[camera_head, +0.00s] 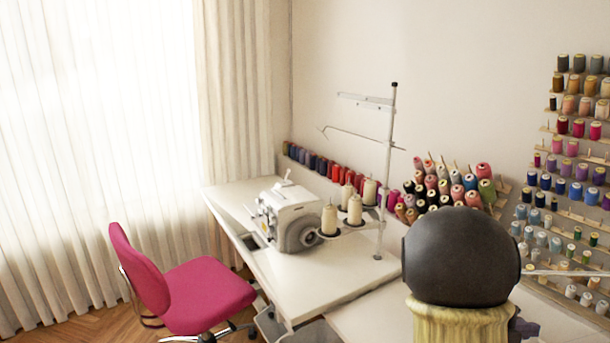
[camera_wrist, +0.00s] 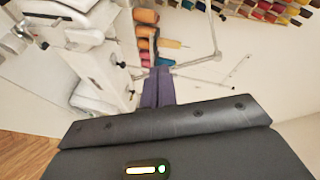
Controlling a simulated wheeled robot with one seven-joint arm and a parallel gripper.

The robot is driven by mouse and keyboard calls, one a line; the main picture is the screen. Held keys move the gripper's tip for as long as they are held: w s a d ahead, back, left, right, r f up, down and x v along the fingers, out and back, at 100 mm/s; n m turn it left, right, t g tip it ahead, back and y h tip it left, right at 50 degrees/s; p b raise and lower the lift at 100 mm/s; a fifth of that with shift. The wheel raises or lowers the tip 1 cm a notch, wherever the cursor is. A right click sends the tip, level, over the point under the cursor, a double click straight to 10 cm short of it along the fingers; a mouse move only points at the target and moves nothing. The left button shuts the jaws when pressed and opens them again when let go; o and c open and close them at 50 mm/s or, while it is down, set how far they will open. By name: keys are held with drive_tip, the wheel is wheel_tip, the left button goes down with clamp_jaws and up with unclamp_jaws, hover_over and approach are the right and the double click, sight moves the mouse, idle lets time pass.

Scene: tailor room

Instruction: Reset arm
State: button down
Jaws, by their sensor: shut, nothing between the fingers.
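My gripper (camera_wrist: 158,74) shows in the wrist view as two dark purple fingers beyond its wide dark grey body. The fingers are together, with nothing between them. They point toward the thread stand and cones by the sewing machine, and I see no contact. In the head view I cannot make out my gripper for certain.
A white sewing machine (camera_head: 292,215) stands on the white table (camera_head: 335,269), beside cream thread cones (camera_head: 355,209) and a tall thread stand (camera_head: 387,170). A large dark ball (camera_head: 460,256) fills the right foreground. A pink chair (camera_head: 195,290) stands left. Spool racks (camera_head: 579,217) line the right wall.

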drive_tip(key=w+a+f+n+t+y+b, duration=0.4)
drive_tip(key=w+a+f+n+y+b, duration=0.15)
drive_tip(key=a+f+n, duration=0.3)
drive_tip(key=w+a+f+n+t+y+b, duration=0.45)
drive_tip(key=a+f+n+b, duration=0.2)
drive_tip(key=a+f, duration=0.3)
drive_tip(key=s+a+f+n+g+y+b, duration=0.6)
drive_tip(key=s+a+f+n+b, duration=0.4)
drive_tip(key=s+a+f+n, duration=0.55)
wheel_tip(320, 180, up, 32)
drive_tip(key=w+d+n+p, duration=0.1)
drive_tip(key=w+d+p, duration=0.1)
drive_tip(key=p, duration=2.8)
drive_tip(key=shift+d, duration=0.15)
